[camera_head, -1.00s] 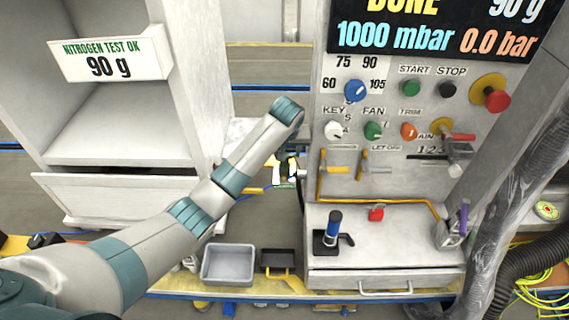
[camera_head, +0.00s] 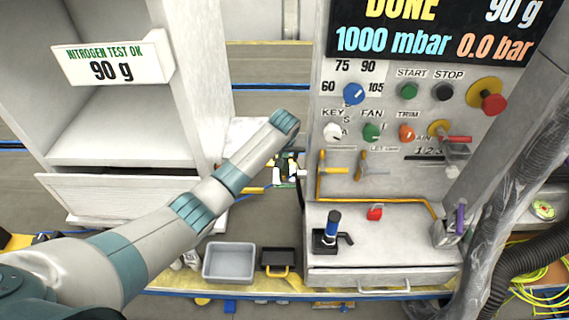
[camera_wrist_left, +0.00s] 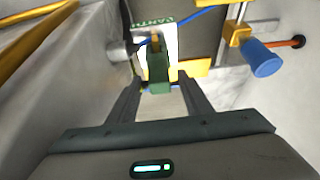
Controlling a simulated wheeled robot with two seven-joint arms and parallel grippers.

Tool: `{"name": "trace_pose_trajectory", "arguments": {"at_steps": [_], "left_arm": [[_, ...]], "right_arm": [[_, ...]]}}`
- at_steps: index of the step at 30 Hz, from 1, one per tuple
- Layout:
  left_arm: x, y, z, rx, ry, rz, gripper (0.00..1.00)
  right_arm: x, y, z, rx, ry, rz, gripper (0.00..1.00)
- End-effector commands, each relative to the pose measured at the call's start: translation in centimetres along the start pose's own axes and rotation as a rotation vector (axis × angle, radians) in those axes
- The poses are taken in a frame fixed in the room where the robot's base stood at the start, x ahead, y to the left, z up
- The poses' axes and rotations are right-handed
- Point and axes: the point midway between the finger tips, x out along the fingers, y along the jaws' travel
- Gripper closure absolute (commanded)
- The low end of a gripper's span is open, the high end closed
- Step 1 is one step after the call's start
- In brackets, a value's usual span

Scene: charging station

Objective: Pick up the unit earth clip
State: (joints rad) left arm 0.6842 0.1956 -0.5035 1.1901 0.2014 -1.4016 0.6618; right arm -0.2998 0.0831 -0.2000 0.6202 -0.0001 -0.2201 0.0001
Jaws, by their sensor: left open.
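The unit earth clip (camera_wrist_left: 158,68) appears in the left wrist view as a green clip with a brass-coloured part at its far end, in front of a white label with green lettering. My left gripper (camera_wrist_left: 160,88) is open, with its two dark fingers either side of the clip's near end. I cannot tell whether they touch it. In the head view my left gripper (camera_head: 288,165) is small and partly hidden beside the panel's left side, and the clip is not clear there.
The grey control cabinet (camera_head: 395,225) stands close to the right of my left gripper. A blue-capped yellow fitting (camera_wrist_left: 262,58) is to the right in the wrist view. A grey tray (camera_head: 229,277) and a black tray (camera_head: 277,270) sit on the bench below.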

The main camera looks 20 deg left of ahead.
Motion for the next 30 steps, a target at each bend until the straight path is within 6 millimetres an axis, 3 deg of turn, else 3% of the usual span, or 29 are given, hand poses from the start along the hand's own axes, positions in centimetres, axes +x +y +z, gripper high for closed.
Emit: {"name": "trace_pose_trajectory", "arguments": {"at_steps": [13, 19, 30], "left_arm": [[0.02, 0.03, 0.0, 0.0, 0.0, 0.0, 0.55], [0.01, 0.03, 0.0, 0.0, 0.0, 0.0, 1.0], [-0.13, 0.03, -0.1, 0.0, 0.001, 0.0, 1.0]], "right_arm": [[0.02, -0.55, -0.09, 0.002, 0.001, -0.005, 0.69], [0.02, -0.65, -0.11, 0.003, 0.001, -0.006, 0.69], [0.14, -0.47, -0.05, 0.002, 0.001, -0.005, 0.69]]}}
